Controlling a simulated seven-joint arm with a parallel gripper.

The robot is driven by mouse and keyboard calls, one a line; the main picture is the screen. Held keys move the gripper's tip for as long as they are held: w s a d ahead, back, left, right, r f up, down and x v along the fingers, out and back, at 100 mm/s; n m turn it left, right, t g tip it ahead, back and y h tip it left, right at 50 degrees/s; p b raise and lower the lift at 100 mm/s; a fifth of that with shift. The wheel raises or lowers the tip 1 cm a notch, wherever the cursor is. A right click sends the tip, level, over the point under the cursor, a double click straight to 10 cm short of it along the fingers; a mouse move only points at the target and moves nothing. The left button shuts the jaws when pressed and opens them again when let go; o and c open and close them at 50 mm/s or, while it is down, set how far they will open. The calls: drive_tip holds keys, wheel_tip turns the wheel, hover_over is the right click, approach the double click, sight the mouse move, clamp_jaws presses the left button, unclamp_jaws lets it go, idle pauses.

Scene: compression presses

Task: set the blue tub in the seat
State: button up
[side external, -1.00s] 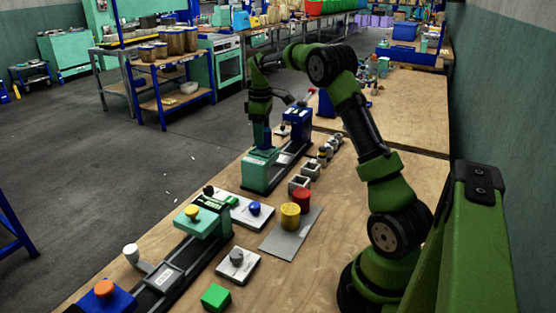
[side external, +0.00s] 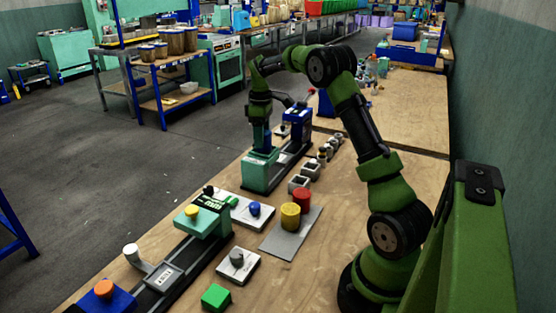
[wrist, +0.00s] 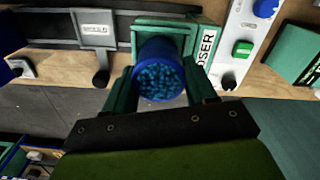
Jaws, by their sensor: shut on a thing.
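The blue tub (wrist: 158,83), a round blue cup filled with small blue pieces, is between the two teal fingers of my gripper (wrist: 160,72) in the wrist view. My gripper is shut on it. In the side external view my gripper (side external: 261,140) points down just over the teal block (side external: 258,171) at the near end of a press. I take this block to be the seat; its teal frame (wrist: 178,21) shows just beyond the tub in the wrist view. The fingers largely hide the tub in the side view. I cannot tell whether the tub touches the seat.
The blue press head (side external: 297,122) stands just behind the seat on the dark rail. A white panel with a blue knob (side external: 255,208), a grey plate (side external: 278,248) with yellow and red cylinders, and several small cups sit nearby. Another press stands at front left.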

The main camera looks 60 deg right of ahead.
drive_tip(key=shift+f, duration=0.3)
drive_tip(key=o, duration=1.1)
drive_tip(key=shift+o, duration=0.2)
